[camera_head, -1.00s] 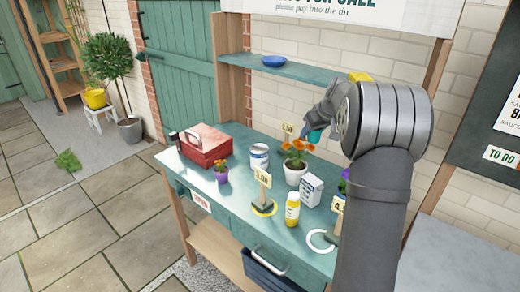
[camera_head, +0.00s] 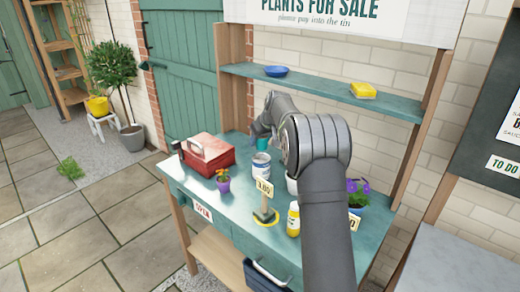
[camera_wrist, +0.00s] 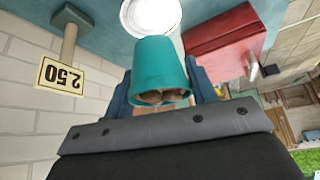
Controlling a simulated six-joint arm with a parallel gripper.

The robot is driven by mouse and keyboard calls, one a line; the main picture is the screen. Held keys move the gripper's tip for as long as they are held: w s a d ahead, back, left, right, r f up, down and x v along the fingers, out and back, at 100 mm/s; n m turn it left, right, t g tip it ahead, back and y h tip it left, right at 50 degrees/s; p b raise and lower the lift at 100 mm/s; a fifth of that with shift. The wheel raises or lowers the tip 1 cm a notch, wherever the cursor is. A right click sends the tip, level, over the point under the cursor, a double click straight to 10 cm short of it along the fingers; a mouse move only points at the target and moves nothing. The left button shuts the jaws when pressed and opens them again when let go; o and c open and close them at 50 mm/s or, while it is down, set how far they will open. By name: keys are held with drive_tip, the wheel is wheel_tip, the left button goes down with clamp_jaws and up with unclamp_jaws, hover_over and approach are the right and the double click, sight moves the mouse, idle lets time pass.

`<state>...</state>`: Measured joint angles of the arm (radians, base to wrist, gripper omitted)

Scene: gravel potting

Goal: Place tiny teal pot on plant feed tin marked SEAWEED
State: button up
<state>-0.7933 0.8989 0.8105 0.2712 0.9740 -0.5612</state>
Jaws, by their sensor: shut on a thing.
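The tiny teal pot (camera_wrist: 160,68) is held between the blue fingers of my gripper (camera_wrist: 162,90) in the wrist view. In the head view the teal pot (camera_head: 262,143) shows just below my gripper (camera_head: 260,136), above the worktop. A pale round tin (camera_head: 261,166) with a band stands on the bench under and close to the pot; its lettering is too small to read. In the wrist view the white round top of the tin (camera_wrist: 150,14) is partly hidden behind the pot. I cannot tell the exact gap between them.
A red metal box (camera_head: 209,152) stands left of the tin, and a small purple pot (camera_head: 223,184) in front of it. A price sign (camera_head: 265,188) and a yellow bottle (camera_head: 293,219) stand nearer the front. A 2.50 sign (camera_wrist: 62,76) is beside the pot in the wrist view. My arm hides some bench items.

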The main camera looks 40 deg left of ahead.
sight(260, 148)
drive_tip(key=shift+a+f, duration=0.15)
drive_tip(key=shift+f, duration=1.95)
drive_tip(key=shift+f, duration=0.15)
drive_tip(key=o, duration=1)
drive_tip(key=shift+r, duration=0.3)
drive_tip(key=v, duration=1.1)
drive_tip(key=shift+s+d+r, duration=0.15)
drive_tip(key=shift+d+r, duration=0.1)
drive_tip(key=shift+r, duration=0.05)
